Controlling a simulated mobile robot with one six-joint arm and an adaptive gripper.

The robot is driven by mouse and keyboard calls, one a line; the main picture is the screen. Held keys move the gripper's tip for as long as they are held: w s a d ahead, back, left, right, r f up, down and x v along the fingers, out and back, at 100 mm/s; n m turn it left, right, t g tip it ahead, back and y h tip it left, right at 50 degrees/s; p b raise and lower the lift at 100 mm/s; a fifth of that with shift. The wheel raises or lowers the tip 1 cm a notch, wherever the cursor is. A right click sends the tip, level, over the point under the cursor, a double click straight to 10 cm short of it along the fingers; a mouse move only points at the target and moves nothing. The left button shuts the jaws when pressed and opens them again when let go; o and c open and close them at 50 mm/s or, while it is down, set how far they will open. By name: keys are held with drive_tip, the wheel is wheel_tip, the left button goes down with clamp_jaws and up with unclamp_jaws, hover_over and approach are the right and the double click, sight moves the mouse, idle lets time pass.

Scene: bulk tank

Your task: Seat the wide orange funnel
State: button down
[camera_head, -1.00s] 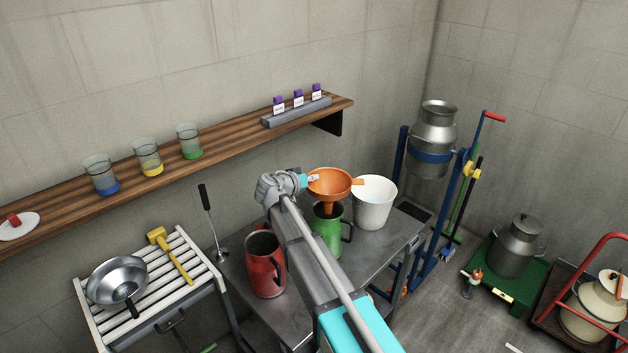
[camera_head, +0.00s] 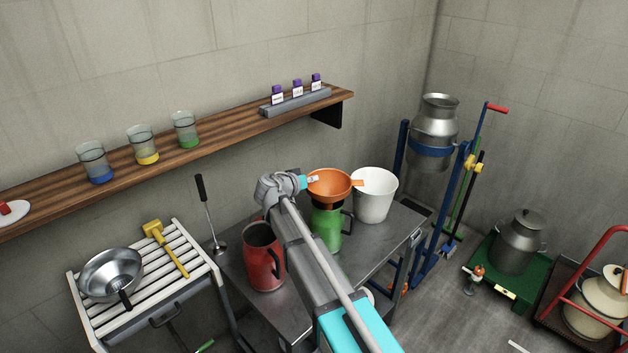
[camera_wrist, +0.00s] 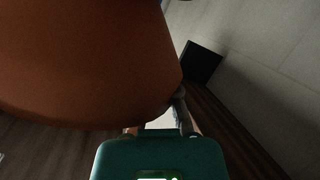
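The wide orange funnel (camera_head: 330,187) sits upright at the mouth of the green jug (camera_head: 326,231). Its cone covers the jug's opening, and its spout is hidden, seemingly inside the jug. Whether the cone rests on the jug's rim cannot be told. My gripper (camera_head: 312,180) is at the funnel's left rim, with a pale fingertip showing over the rim; it appears shut on it. In the wrist view the funnel (camera_wrist: 90,60) fills the upper left as a dark orange wall, and the finger contact is mostly hidden.
A red jug (camera_head: 263,258) stands left of my arm and a white bucket (camera_head: 374,196) close right of the funnel, on the metal table (camera_head: 385,258). A wooden shelf (camera_head: 225,127) runs behind.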

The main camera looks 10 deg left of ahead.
drive_tip(key=shift+f+b, duration=0.9)
drive_tip(key=shift+f, duration=0.25)
drive_tip(key=c, duration=0.7)
unclamp_jaws()
